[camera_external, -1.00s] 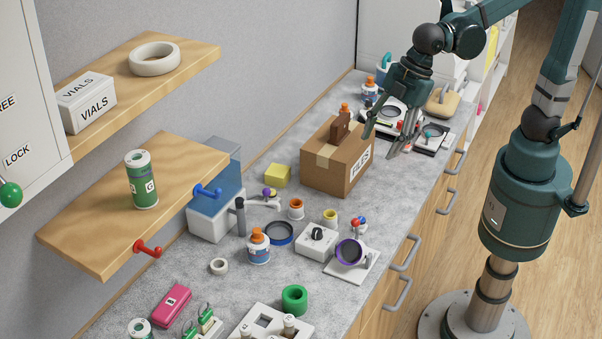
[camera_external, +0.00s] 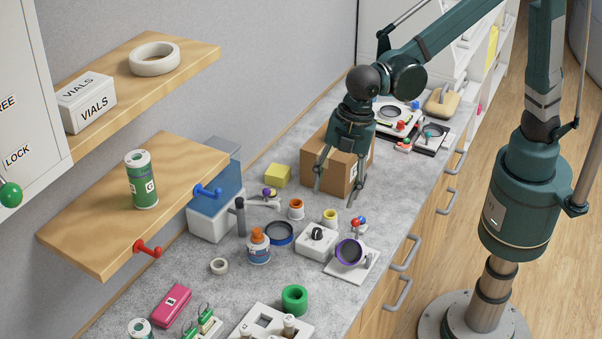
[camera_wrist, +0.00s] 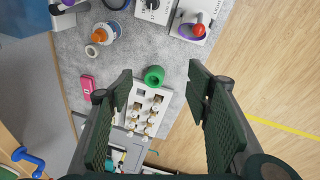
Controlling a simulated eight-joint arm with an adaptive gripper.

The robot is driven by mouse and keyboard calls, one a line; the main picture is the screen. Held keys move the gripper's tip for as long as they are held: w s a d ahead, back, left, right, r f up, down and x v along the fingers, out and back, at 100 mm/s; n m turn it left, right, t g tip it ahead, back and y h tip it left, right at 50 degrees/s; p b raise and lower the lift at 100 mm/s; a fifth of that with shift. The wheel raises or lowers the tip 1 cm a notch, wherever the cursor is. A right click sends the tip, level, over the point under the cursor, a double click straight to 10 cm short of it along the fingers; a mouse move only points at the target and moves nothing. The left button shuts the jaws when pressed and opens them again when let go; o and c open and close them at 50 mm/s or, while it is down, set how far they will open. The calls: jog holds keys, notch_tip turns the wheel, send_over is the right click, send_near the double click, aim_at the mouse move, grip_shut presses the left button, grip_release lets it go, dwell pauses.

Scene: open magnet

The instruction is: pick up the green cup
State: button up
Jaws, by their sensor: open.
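The green cup (camera_external: 295,298) stands on the grey counter near the front, a short round green piece with a darker hollow in its top. In the wrist view the green cup (camera_wrist: 154,76) shows between my two finger pads, farther off on the counter. My gripper (camera_external: 337,192) is open and empty, pointing down in front of the cardboard box. It is well above and behind the cup and does not touch it.
A white rack (camera_external: 262,322) with several vials stands close beside the cup. A pink box (camera_external: 171,305) and a white tape roll (camera_external: 219,266) lie to its left. Wooden shelves (camera_external: 95,245) overhang the left side.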

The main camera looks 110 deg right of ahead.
jog(key=w+a+f+n+g, duration=0.1)
jog(key=w+a+f+n, duration=0.2)
jog(key=w+a+f, duration=0.5)
jog(key=n+g, duration=0.1)
jog(key=n, duration=0.2)
send_near(295, 298)
jog(key=shift+w+a+f, duration=0.1)
jog(key=shift+a+f, duration=0.1)
jog(key=shift+a, duration=0.4)
jog(key=shift+w+a+f, duration=0.1)
jog(key=shift+a+f, duration=0.1)
jog(key=shift+f, duration=0.3)
jog(key=shift+f, duration=1.25)
jog(key=shift+f, duration=0.1)
jog(key=shift+w+d+f+p, duration=0.1)
jog(key=shift+f+p, duration=0.1)
jog(key=shift+f, duration=1.05)
jog(key=shift+d+f+p, duration=0.1)
jog(key=shift+f+p, duration=0.05)
jog(key=shift+f, duration=1.1)
